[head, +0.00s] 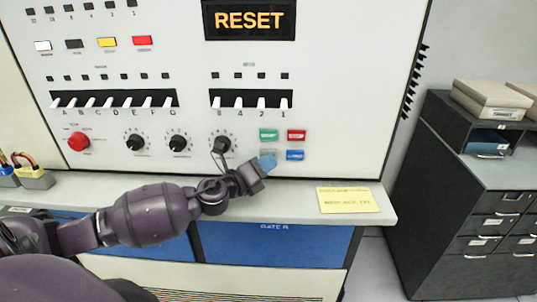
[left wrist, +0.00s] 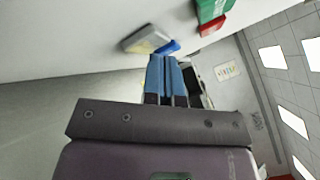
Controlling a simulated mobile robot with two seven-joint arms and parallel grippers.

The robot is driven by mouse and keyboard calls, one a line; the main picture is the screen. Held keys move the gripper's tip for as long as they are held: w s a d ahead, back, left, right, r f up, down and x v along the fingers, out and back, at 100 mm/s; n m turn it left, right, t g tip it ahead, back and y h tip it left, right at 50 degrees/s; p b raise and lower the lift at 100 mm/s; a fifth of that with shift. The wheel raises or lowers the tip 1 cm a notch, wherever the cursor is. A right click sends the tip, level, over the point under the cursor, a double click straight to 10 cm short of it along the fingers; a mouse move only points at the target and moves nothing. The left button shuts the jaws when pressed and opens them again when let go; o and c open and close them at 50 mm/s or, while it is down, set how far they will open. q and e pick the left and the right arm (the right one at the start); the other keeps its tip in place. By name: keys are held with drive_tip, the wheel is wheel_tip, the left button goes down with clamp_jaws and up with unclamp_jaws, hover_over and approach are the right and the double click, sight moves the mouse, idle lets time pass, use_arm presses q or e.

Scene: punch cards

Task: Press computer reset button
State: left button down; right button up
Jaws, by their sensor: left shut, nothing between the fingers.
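A white computer panel (head: 340,100) carries a lit "RESET" sign (head: 250,20). Low on it are a green button (head: 268,134), a red button (head: 296,135), a blue button (head: 295,155) and a pale button partly hidden behind my fingers. My left gripper (head: 267,162) is shut and empty, its blue fingertips at the pale button, left of the blue one. In the left wrist view the shut fingers (left wrist: 162,78) point toward the pale button (left wrist: 148,40) and blue button (left wrist: 168,47); whether they touch I cannot tell. My right gripper is out of view.
A ledge (head: 290,205) with a yellow note (head: 345,200) runs below the panel. Knobs (head: 178,144), a red knob (head: 78,142) and rows of switches (head: 250,101) are left of and above the buttons. A dark cabinet (head: 460,200) stands to the right.

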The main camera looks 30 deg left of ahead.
use_arm(q)
drive_tip(key=shift+r, duration=0.1)
drive_tip(key=shift+s+d, duration=0.2)
drive_tip(key=shift+s, duration=0.2)
drive_tip(key=shift+s+d+p, duration=0.35)
drive_tip(key=shift+s+d, duration=0.05)
drive_tip(key=shift+s, duration=0.25)
drive_tip(key=shift+s+d+p, duration=0.3)
drive_tip(key=shift+s+d, duration=0.1)
drive_tip(key=shift+s, duration=0.2)
drive_tip(key=shift+s+d+f, duration=0.2)
drive_tip(key=shift+s+d, duration=0.05)
drive_tip(key=shift+s, duration=0.2)
drive_tip(key=shift+s+d, duration=0.1)
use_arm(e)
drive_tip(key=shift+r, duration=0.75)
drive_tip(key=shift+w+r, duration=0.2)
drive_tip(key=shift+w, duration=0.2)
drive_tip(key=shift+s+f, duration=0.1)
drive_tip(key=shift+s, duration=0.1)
